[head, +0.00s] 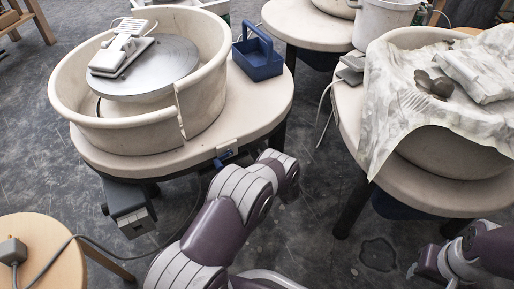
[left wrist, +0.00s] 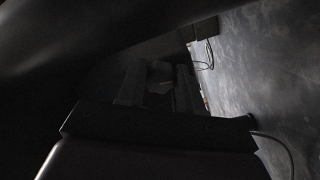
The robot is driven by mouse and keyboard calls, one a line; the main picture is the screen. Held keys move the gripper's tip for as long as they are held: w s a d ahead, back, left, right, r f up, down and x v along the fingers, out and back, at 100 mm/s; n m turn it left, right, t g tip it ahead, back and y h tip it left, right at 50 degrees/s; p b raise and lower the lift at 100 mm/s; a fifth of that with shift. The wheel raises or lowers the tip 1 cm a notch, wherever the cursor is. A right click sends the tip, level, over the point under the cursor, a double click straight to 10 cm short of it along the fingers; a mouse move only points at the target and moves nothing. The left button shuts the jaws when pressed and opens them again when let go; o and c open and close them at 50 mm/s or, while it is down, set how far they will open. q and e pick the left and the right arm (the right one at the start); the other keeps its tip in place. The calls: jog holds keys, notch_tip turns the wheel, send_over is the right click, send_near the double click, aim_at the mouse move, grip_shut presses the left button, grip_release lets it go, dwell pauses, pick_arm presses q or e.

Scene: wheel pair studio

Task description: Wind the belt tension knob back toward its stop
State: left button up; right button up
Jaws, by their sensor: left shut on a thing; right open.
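The near left pottery wheel has a cream table (head: 255,105) with a splash pan (head: 130,135) and a grey wheel head (head: 165,65). My left arm reaches up to its front edge, and the left gripper is hidden below the table in the head view. In the dark left wrist view, my left gripper (left wrist: 159,88) is shut on a small, slightly paler thing, which looks like the tension knob (left wrist: 160,72). Its markings and the stop cannot be made out. My right gripper (head: 428,264) is open and empty above the floor at the lower right.
A grey pedal (head: 120,52) lies on the wheel head. A blue caddy (head: 257,55) stands on the table. A grey box (head: 130,208) hangs under its front. A second wheel under a stained cloth (head: 390,100) stands right. A wooden stool (head: 40,235) is lower left.

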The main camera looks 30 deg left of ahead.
pick_arm(q)
jog(key=n, duration=0.5)
jog(key=shift+n, duration=0.3)
jog(key=n, duration=0.4)
jog(key=shift+n+p, duration=0.4)
jog(key=o, duration=1)
jog(key=shift+o, duration=0.2)
jog(key=shift+d+r, duration=0.1)
jog(key=p+v, duration=0.5)
jog(key=v, duration=0.7)
jog(key=shift+s+d+p, duration=0.2)
jog(key=shift+s+p, duration=0.05)
jog(key=shift+p, duration=0.05)
